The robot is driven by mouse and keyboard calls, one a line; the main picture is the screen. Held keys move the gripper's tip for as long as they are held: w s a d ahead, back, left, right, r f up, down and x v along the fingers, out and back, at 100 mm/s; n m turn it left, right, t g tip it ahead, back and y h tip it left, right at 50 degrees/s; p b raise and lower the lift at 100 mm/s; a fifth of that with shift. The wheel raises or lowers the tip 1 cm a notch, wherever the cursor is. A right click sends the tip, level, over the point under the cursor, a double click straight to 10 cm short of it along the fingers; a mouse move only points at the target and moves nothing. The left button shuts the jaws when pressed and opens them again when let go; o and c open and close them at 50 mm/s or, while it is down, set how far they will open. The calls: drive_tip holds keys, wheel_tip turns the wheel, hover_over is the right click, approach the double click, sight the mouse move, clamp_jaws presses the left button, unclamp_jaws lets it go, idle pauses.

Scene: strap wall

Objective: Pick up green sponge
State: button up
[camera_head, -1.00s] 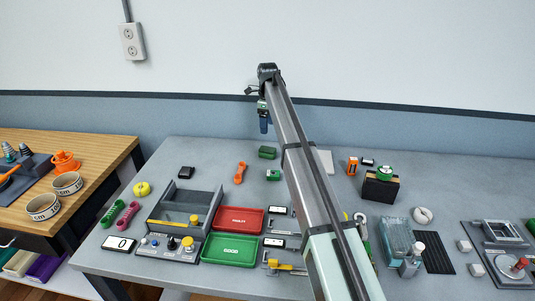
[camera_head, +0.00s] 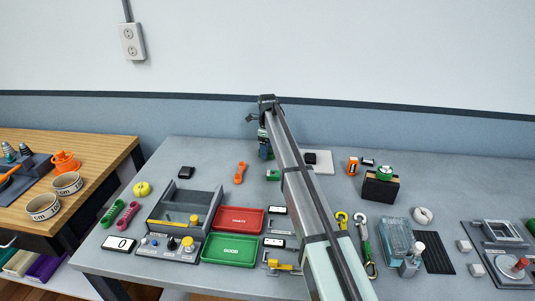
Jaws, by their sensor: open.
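My arm reaches over the table toward the back, and my gripper (camera_head: 265,153) is at the far middle of the table, pointing down and open. A dark green block, which looks like the sponge, lay on the table at this spot in the earlier frame. It is now hidden or nearly hidden behind my gripper. I cannot tell whether it is between the fingers. A smaller green piece with a light mark (camera_head: 273,175) lies just in front of my gripper.
An orange tool (camera_head: 240,172) lies left of my gripper. A red tray (camera_head: 238,232) and a green tray (camera_head: 229,263) are nearer. A white plate with a black item (camera_head: 322,168) is to the right. A black box (camera_head: 380,187) stands farther right.

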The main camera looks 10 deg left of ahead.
drive_tip(key=shift+f, duration=0.5)
drive_tip(key=shift+c, duration=0.2)
drive_tip(key=c, duration=1)
drive_tip(key=shift+r, duration=0.15)
